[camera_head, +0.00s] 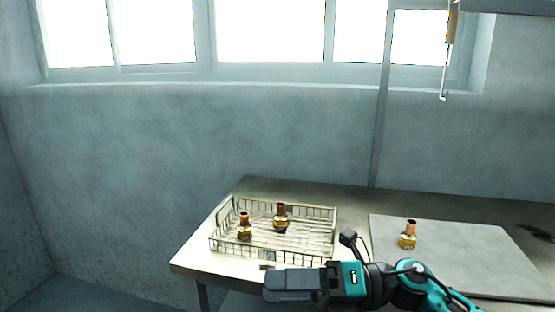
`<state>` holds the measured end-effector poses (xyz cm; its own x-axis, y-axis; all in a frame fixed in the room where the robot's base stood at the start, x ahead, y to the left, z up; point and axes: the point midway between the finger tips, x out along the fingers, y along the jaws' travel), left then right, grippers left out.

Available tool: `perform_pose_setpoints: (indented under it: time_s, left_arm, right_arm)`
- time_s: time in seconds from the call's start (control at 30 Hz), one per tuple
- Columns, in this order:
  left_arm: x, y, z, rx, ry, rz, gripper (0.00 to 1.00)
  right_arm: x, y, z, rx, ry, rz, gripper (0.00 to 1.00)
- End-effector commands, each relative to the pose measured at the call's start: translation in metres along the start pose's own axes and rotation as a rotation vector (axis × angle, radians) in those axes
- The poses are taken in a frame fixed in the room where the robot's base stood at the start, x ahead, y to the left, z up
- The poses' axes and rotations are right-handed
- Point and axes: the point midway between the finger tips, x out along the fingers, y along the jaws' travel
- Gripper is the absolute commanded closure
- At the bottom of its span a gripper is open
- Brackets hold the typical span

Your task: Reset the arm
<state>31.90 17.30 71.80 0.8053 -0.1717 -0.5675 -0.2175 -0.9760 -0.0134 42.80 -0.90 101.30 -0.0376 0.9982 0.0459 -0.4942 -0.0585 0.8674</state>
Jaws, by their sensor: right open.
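My right gripper (280,285) is at the bottom middle of the head view, in front of the table's near edge. Its arm comes in from the lower right, and the jaws point left. The jaws are open, with nothing seen between them. It is below the wire basket (322,258) in the picture and apart from the fittings. My left gripper is out of view.
Two copper-and-brass fittings (244,226) (281,217) stand in the basket on the table (215,262). A similar fitting (409,234) stands on a grey board (470,255) at right. A wall with windows is behind. Open floor lies left.

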Motion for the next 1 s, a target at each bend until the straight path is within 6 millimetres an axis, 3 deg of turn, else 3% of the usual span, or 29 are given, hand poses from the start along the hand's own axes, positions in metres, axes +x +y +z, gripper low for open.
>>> perform_pose_setpoints:
  time_s: [0.17, 0.37, 0.47, 0.57, 0.7, 0.83, 1.0]
  left_arm:
    - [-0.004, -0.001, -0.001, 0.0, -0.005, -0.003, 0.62]
    - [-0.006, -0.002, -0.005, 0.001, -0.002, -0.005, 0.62]
    - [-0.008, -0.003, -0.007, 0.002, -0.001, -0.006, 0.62]
    - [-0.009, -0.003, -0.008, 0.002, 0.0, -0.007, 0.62]
    - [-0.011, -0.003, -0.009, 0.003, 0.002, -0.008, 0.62]
    - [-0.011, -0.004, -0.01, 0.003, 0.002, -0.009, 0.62]
    - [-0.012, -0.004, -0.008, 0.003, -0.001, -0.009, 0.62]
  right_arm:
    - [-0.007, -0.009, 0.01, 0.382, -0.4, 0.167, 0.34]
    - [-0.054, -0.058, -0.001, 0.855, -0.85, 0.273, 0.34]
    - [-0.085, -0.093, -0.029, 1.107, -1.076, 0.298, 0.34]
    - [-0.117, -0.127, -0.073, 1.361, -1.3, 0.307, 0.34]
    - [-0.152, -0.161, -0.15, 1.674, -1.576, 0.294, 0.34]
    - [-0.169, -0.174, -0.206, 1.866, -1.744, 0.275, 0.34]
    - [-0.176, -0.177, -0.238, 1.968, -1.831, 0.264, 0.34]
